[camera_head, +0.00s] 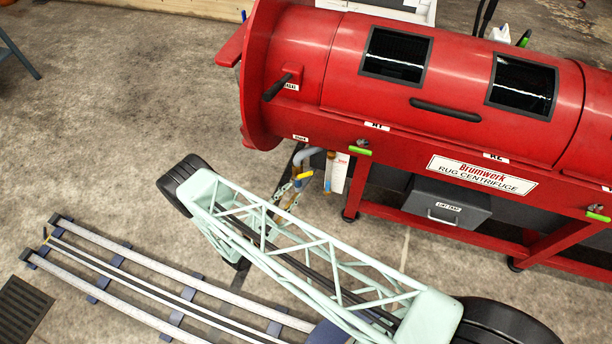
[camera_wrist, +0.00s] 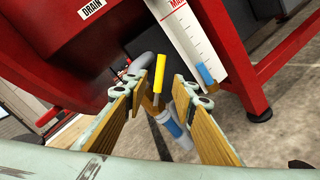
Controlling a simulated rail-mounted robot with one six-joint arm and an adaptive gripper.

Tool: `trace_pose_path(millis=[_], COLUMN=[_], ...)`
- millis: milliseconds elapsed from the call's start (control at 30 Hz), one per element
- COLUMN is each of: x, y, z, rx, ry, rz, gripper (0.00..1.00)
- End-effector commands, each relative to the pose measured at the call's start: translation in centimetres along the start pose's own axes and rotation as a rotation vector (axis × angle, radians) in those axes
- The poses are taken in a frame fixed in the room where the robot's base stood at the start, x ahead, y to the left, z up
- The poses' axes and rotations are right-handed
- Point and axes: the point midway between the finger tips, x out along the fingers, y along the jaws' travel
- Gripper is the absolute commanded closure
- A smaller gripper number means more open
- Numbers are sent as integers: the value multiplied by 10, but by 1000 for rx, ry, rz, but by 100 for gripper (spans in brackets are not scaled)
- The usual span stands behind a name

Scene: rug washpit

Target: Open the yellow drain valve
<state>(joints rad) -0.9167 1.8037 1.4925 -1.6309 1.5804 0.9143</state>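The yellow drain valve handle (camera_head: 304,175) sits on piping under the left end of the red centrifuge (camera_head: 340,60). In the wrist view the yellow handle (camera_wrist: 160,74) points up in the picture, with a grey bent pipe (camera_wrist: 133,66) to its left and a blue-and-white pipe piece (camera_wrist: 172,127) below it. My gripper (camera_wrist: 156,86) is open, its two tan-padded fingers on either side of the handle in the picture. No contact with the handle shows. In the head view my gripper (camera_head: 286,195) is small beside the valve, partly hidden by my arm.
A white gauge strip (camera_wrist: 193,40) hangs close to the right finger. A red machine leg (camera_wrist: 262,75) stands farther right. A grey lint tray (camera_head: 438,208) is under the machine. A floor drain grate (camera_head: 20,305) is at the lower left.

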Motion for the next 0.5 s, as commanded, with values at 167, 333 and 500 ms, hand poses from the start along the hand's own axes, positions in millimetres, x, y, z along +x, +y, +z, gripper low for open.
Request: trace_pose_path(millis=[167,333,500], x=[17,34,50], y=[-1,-2,-1], z=[0,0,0], rx=[0,0,0], ry=[-2,-2,-1], rz=[-2,-2,-2], gripper=[75,75,75])
